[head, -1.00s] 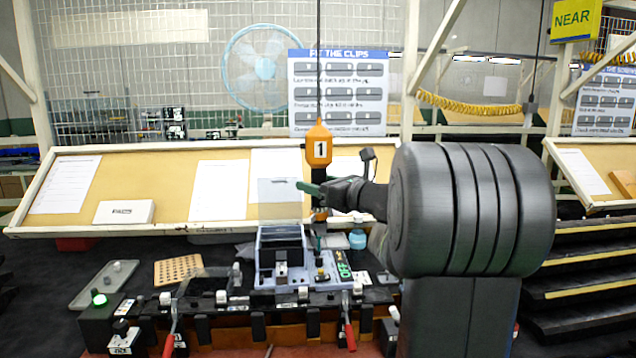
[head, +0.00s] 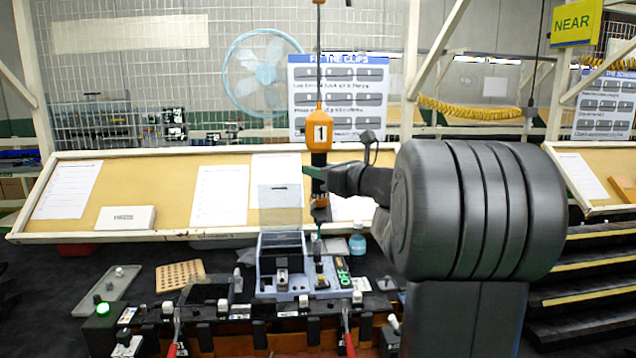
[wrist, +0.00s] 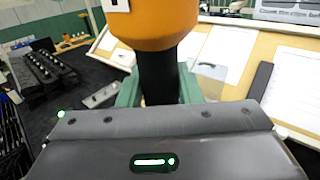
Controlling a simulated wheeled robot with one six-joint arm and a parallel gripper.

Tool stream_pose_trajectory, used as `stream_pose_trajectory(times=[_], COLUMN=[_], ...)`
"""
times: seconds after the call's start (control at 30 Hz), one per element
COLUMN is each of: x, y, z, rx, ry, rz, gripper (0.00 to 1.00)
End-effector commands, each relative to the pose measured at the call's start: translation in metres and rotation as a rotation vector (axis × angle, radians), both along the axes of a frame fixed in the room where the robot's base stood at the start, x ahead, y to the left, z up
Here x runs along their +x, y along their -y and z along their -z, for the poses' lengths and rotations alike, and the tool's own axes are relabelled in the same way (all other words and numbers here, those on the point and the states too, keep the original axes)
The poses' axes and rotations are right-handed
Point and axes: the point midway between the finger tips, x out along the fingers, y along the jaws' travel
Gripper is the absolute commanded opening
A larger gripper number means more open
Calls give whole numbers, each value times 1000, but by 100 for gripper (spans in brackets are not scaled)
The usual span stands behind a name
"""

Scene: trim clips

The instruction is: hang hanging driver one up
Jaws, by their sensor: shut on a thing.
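The hanging driver one (head: 319,135) is orange with a black lower body and a white label reading 1. It hangs upright on a dark cord in the middle of the head view. My gripper (head: 314,172) is shut on its dark body, just below the orange part. In the wrist view the driver's orange top and black grip (wrist: 157,75) stand between my green fingers (wrist: 160,92). The driver's lower end points down over the grey fixture (head: 283,265), near its right side. Whether the tip touches anything is not clear.
A green-lit box (head: 102,308) stands at the front left of the fixture, near a grey tray (head: 107,291) and a perforated tan board (head: 180,274). A sloped board (head: 110,175) with papers runs behind.

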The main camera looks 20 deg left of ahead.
Motion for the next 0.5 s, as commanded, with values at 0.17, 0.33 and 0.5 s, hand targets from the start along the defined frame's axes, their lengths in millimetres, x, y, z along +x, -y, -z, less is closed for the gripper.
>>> stream_pose_trajectory(times=[0.17, 0.33, 0.5], x=[0, 0, 0], y=[0, 0, 0], z=[-18, -32, -42], rx=[0, 1, 1], ry=[-1, -2, -3], rz=[1, 0, 0], gripper=[0, 0, 0])
